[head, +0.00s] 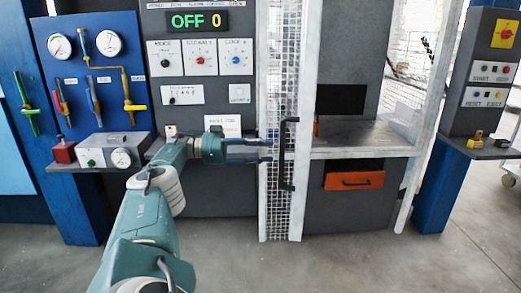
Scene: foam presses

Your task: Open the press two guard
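The guard (281,215) is a tall wire-mesh panel with a white frame, in the middle of the head view. It stands at the left side of the press opening, and the opening to its right shows uncovered. A black vertical bar handle (284,178) is on the guard. My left gripper (271,150) reaches in from the left, level with the handle. Its two fingers are apart, one above the other, with tips just left of the handle bar. Nothing shows between them. Whether they touch the mesh or handle I cannot tell. My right gripper is out of view.
A grey control panel (205,100) reading "OFF 0" is left of the guard. A blue gauge board (75,20) is farther left. A grey shelf (345,140) and an orange drawer (353,181) are right of the guard. A blue button post (436,185) stands far right. The floor in front is clear.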

